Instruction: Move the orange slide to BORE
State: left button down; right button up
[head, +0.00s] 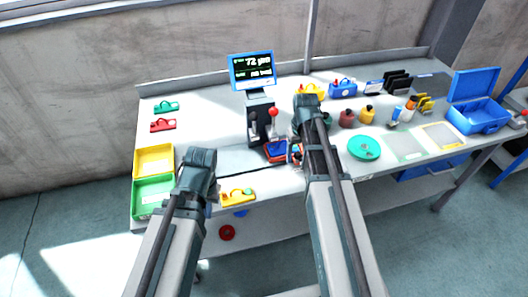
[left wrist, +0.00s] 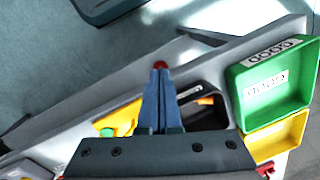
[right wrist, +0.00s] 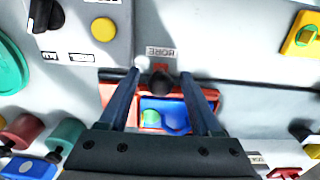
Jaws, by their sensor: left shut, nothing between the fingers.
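The orange slide (right wrist: 112,93) shows in the right wrist view as an orange-red block around a blue recess (right wrist: 170,112) with a green spot. A dark round knob (right wrist: 160,85) stands at its edge beside an upside-down BORE label (right wrist: 161,51). In the head view the slide (head: 275,155) sits at the table's front middle, partly hidden by my right arm. My right gripper (right wrist: 162,72) is open, its fingers on either side of the knob with visible gaps. My left gripper (left wrist: 160,68) is shut and empty, near the table's front edge; a small red thing shows at its tips.
A post with a display (head: 252,70) and a red-knobbed lever (head: 273,112) stand behind the slide. Yellow (head: 153,158) and green bins (head: 152,192) are at left. A yellow part (head: 238,198) lies at the front edge. A teal disc (head: 364,147) is at right.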

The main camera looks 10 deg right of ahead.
jog(key=shift+r, duration=0.1)
dwell(0.3)
notch_tip(320, 180, up, 9)
jog(key=p, duration=0.9)
notch_tip(320, 180, up, 14)
jog(key=p, duration=1.4)
jog(key=shift+f, duration=0.2)
jog(key=s+a+f+n+b, duration=0.1)
jog(key=s+a+f+b, duration=0.2)
jog(key=s+a, duration=0.2)
jog(key=s+a+f+n+b, duration=0.1)
jog(key=s+a+f+b, duration=0.1)
jog(key=a, duration=0.6)
jog(key=s+a+f+n+h+b, duration=0.1)
jog(key=s+a+f+b, duration=0.2)
jog(key=s+a, duration=0.4)
jog(key=shift+s+a+f+b, duration=0.25)
jog(key=shift+s+f+b, duration=0.1)
jog(key=shift+b, duration=0.1)
